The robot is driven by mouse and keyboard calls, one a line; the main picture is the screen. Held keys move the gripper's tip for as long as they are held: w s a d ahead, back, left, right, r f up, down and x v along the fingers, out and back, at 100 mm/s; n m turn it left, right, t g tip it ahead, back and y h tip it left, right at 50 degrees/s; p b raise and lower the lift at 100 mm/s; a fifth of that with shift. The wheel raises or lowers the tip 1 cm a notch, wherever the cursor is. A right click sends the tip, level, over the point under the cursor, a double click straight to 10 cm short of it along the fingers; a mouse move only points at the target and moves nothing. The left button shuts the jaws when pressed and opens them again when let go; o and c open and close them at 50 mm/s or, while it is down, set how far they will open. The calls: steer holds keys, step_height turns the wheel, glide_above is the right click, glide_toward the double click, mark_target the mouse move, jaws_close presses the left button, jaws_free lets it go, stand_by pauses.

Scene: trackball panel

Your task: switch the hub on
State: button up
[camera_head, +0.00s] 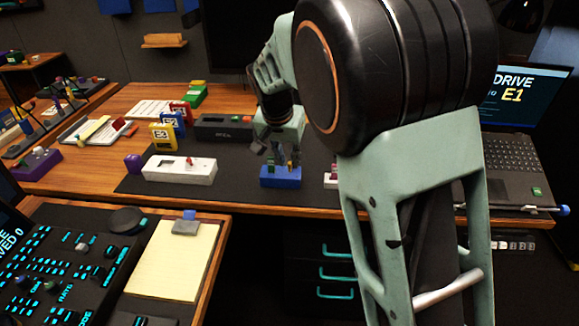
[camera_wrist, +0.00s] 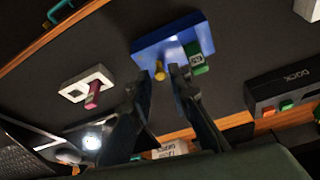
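A blue box (camera_head: 281,182) on the dark mat, likely the hub, shows no readable name. In the wrist view the blue box (camera_wrist: 178,38) carries a short yellow knob or lever (camera_wrist: 159,72) and a green labelled plug (camera_wrist: 196,58). My gripper (camera_head: 277,160) is above the blue box, pointing down at it. In the wrist view my gripper (camera_wrist: 161,72) is open, with its two dark fingertips on either side of the yellow knob. I cannot tell whether either finger touches it. My arm hides part of the mat to the right.
A white box (camera_wrist: 88,84) with a pink plug stands beside the blue box. A black dock (camera_head: 222,127) and a longer white box (camera_head: 180,170) are to its left. A laptop (camera_head: 510,160) is at right. Bare mat separates the blue box from its neighbours.

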mark_target(290, 168)
steer(key=shift+x, duration=1.45)
steer(key=shift+c, duration=0.2)
jaws_close()
steer(key=shift+r, duration=0.1)
